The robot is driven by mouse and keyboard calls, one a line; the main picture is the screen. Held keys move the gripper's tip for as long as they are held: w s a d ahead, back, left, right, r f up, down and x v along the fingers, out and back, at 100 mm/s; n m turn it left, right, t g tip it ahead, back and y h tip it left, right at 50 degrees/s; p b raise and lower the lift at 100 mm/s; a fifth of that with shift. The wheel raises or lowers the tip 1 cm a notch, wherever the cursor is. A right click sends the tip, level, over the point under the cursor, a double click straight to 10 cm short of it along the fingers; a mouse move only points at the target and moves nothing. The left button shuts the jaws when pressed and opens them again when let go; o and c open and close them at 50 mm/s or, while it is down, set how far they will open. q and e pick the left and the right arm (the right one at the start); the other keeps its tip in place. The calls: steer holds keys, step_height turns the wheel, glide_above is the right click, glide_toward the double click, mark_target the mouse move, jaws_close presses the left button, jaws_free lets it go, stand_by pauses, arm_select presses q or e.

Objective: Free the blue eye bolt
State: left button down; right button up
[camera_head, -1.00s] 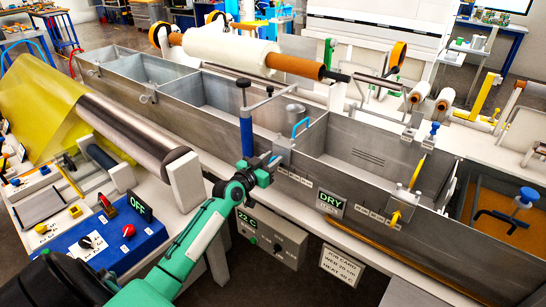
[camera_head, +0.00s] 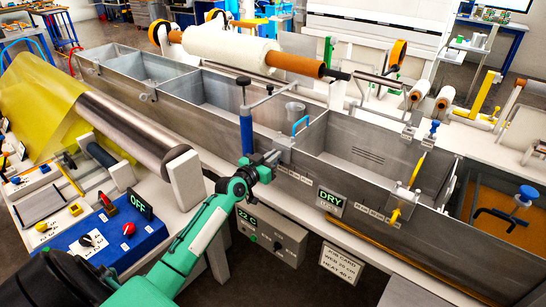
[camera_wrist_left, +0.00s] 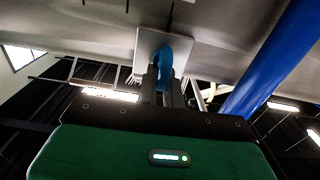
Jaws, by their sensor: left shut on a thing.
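The blue eye bolt (camera_wrist_left: 175,54) shows in the left wrist view as a blue ring in front of a pale square plate (camera_wrist_left: 150,42) on the metal bath wall. My left gripper (camera_wrist_left: 163,80) is shut on it, with its fingers around the ring's lower part. In the head view my left gripper (camera_head: 271,160) is at the front wall of the bath (camera_head: 350,150), just right of a blue upright post (camera_head: 246,132). The gripper hides the bolt there. How deep the bolt sits cannot be seen. My right gripper is not in view.
A DRY sign (camera_head: 331,201) and a 22 C control box (camera_head: 272,238) are on the front. A large roller (camera_head: 130,130) lies at the left, above a blue switch panel (camera_head: 120,243).

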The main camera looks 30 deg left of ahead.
arm_select(q)
steer(key=shift+n, duration=0.3)
steer(key=shift+a+n, duration=0.2)
steer(key=shift+n, duration=0.8)
steer(key=n, duration=0.6)
steer(key=a+n, duration=0.1)
steer(key=n, duration=0.2)
steer(key=shift+a+f, duration=0.1)
steer(key=shift+f, duration=0.3)
steer(key=shift+n, duration=0.3)
steer(key=c, duration=1.5)
jaws_free()
steer(key=shift+c, duration=0.2)
steer(key=shift+f, duration=0.1)
